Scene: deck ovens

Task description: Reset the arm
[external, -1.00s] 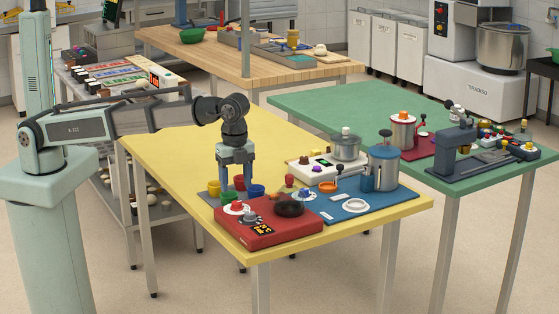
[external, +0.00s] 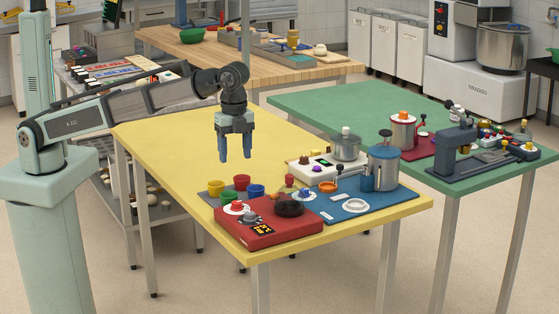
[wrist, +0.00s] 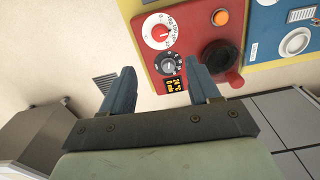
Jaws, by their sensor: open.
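My gripper (external: 236,157) is open and empty, pointing down. In the external view it hangs in the air above the yellow table (external: 170,150), behind the red panel (external: 270,232) and the small coloured cups. In the wrist view its two blue-grey fingers (wrist: 160,88) are spread apart with nothing between them. The red panel (wrist: 180,15) shows beyond the fingertips, with a white dial, a small black dial, an orange button and a black round part.
Yellow (external: 216,188), green (external: 242,182) and blue (external: 256,191) cups stand by the red panel. A blue board (external: 335,212) with a blue-grey pot (external: 383,168) and a white unit (external: 318,172) with a pot stand to the right. The table's left half is clear.

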